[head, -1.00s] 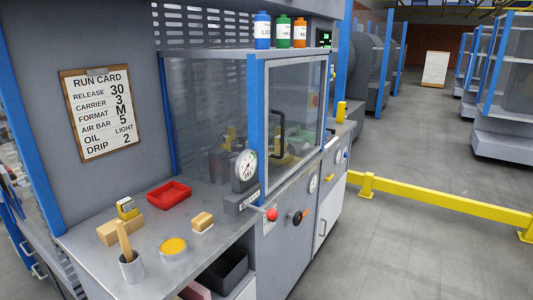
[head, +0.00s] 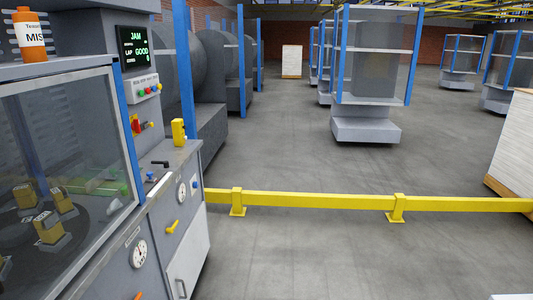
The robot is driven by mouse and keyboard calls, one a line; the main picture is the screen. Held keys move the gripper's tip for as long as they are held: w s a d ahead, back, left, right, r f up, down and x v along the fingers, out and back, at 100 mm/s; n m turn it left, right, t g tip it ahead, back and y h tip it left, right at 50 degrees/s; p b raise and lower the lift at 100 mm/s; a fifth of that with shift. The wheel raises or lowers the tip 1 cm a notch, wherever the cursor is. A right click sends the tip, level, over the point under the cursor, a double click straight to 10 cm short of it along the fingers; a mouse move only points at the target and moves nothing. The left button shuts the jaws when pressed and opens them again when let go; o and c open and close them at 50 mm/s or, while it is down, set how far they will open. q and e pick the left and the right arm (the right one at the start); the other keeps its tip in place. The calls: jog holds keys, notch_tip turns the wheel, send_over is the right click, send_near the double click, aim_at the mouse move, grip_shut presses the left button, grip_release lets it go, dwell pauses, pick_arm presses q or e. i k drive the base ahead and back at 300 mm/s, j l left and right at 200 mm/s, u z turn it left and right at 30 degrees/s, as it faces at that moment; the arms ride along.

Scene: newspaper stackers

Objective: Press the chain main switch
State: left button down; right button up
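On the left, the grey machine carries a small control box (head: 142,88) with a row of coloured buttons. A yellow upright block (head: 178,132) stands on the machine's end ledge. A yellow lever (head: 172,226) and a small blue knob (head: 196,183) are on the front panel. No readable label tells which control is the chain main switch. Neither of my grippers is in view.
A screen (head: 133,46) reads JAM and GOOD. A glass guard (head: 65,150) encloses yellow parts. A low yellow rail (head: 315,201) crosses the floor from the machine's end. Open grey floor lies before and beyond it. Blue-framed racks (head: 372,60) stand farther back.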

aim_at(135, 125)
jog(key=i+u, duration=0.1)
jog(key=i, duration=0.4)
jog(key=i+l+u, duration=0.15)
jog(key=i, duration=0.35)
jog(key=i+l+u, duration=0.1)
jog(key=i, duration=0.4)
jog(key=i+l+u, duration=0.15)
jog(key=i, duration=0.3)
jog(key=i+l+u, duration=0.2)
jog(key=i+u, duration=0.15)
jog(key=i+l+u, duration=0.8)
jog(key=l+u, duration=0.15)
jog(key=i+l+u, duration=0.15)
jog(key=l+u, duration=0.2)
jog(key=l, duration=0.2)
jog(key=i+l+u, duration=0.1)
jog(key=l+u, duration=0.2)
jog(key=l, duration=0.15)
